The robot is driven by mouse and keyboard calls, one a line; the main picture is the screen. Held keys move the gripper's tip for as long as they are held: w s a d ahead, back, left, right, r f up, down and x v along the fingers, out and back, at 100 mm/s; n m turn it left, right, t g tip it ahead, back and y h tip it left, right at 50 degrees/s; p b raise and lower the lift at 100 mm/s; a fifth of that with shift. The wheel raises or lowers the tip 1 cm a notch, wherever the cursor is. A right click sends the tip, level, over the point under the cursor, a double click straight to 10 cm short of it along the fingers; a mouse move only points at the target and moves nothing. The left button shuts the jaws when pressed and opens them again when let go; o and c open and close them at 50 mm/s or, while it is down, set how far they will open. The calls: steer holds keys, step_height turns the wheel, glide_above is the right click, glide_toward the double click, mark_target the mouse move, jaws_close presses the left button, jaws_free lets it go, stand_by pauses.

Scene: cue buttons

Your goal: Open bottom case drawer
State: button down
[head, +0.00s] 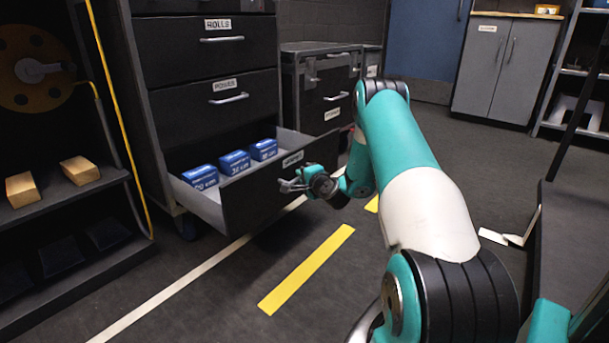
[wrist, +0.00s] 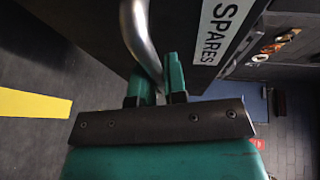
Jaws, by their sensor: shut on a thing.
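The bottom drawer (head: 245,206) of the tall dark case (head: 215,130) is pulled well out. Three blue boxes (head: 235,162) stand inside it. Its front carries a white label (wrist: 215,30) reading SPARES in the wrist view; in the head view the label is too small to read. My gripper (head: 299,185) is at the drawer front, shut on the curved metal handle (wrist: 138,38). In the wrist view its teal fingers (wrist: 158,84) close around the handle's lower end.
A smaller drawer cabinet (head: 325,90) stands just behind the open drawer. A shelf with tan blocks (head: 80,170) is at left. The floor in front, with a yellow stripe (head: 306,270), is clear.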

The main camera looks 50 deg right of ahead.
steer(key=shift+s, duration=0.15)
steer(key=c, duration=1.2)
jaws_free()
steer(key=b+v, duration=0.9)
steer(key=v, duration=0.8)
steer(key=shift+s+r, duration=0.1)
steer(key=shift+s, duration=0.05)
